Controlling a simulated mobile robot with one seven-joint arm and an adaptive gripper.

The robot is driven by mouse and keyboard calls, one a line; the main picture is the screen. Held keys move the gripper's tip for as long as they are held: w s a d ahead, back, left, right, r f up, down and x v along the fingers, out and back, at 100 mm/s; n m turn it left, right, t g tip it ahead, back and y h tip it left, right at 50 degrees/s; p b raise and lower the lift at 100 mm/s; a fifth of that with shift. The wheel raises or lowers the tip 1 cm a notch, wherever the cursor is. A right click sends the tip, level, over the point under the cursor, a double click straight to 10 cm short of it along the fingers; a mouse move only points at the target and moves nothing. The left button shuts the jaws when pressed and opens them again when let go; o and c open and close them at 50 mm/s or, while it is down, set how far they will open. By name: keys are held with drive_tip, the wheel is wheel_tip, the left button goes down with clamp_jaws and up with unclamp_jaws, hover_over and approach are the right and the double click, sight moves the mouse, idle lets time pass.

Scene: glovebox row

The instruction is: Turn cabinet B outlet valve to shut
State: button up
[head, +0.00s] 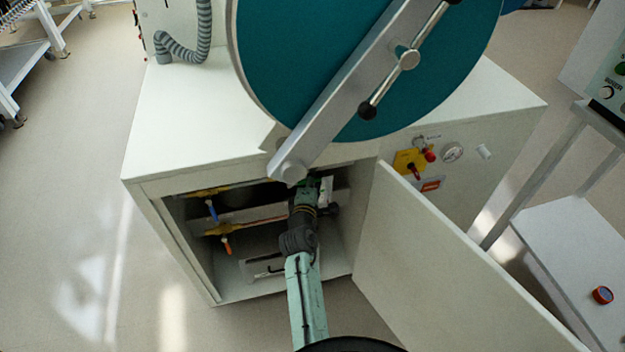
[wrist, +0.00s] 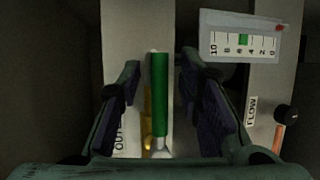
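In the wrist view a valve lever with a green grip (wrist: 160,95) points up the picture, on a silver stem over a brass body (wrist: 148,103). A partly hidden label starting "OUT" (wrist: 118,140) is beside it. My gripper (wrist: 158,72) is open, with one finger on each side of the green grip and visible gaps between. In the head view my gripper (head: 308,190) reaches inside the open cabinet (head: 160,190), and the green lever cannot be made out clearly there.
A flow gauge (wrist: 240,45) and a black knob (wrist: 287,113) are right of the gripper. Blue (head: 213,211) and orange (head: 227,245) handles hang at the cabinet's left. The open door (head: 440,260) bounds the right side. A teal round door (head: 330,60) is above.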

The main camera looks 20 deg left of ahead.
clamp_jaws()
idle(0.7)
